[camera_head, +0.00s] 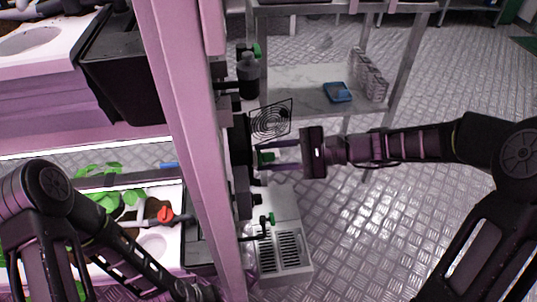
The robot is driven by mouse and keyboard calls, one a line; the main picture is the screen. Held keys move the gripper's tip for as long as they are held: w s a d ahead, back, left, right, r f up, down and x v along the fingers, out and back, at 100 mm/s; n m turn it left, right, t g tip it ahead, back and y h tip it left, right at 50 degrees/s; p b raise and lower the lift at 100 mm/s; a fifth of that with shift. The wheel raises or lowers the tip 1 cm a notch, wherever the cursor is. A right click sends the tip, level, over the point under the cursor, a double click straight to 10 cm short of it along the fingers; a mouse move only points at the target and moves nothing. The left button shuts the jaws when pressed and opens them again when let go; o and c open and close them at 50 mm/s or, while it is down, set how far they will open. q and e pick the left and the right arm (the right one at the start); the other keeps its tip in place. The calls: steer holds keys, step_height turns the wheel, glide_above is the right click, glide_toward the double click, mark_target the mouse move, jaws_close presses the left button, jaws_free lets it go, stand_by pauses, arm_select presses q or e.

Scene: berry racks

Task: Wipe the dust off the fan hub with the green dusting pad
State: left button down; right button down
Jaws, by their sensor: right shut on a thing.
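The fan (271,120) shows as a dark square frame with a ring-shaped wire grille, on the right side of the pink post. Its hub is small in the middle of the rings, and I cannot make out dust on it. My right gripper (267,158) comes in from the right, just below the fan. It is shut on the green dusting pad (266,156), a small green piece between its fingertips. The pad appears beside dark equipment on the post; I cannot tell whether they touch. My left arm reaches down at the lower left, and its gripper is out of view.
The pink post (180,110) stands upright between my arms. A grey metal shelf (300,90) behind holds a blue item (337,92). A white unit with dark slots (281,250) stands below the right gripper. Plants (105,195) grow at left. Floor at right is open.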

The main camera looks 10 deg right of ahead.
steer(key=d+p, duration=0.1)
steer(key=d, duration=0.5)
stand_by(0.4)
steer(key=d, duration=0.3)
steer(key=shift+p, duration=0.4)
stand_by(0.6)
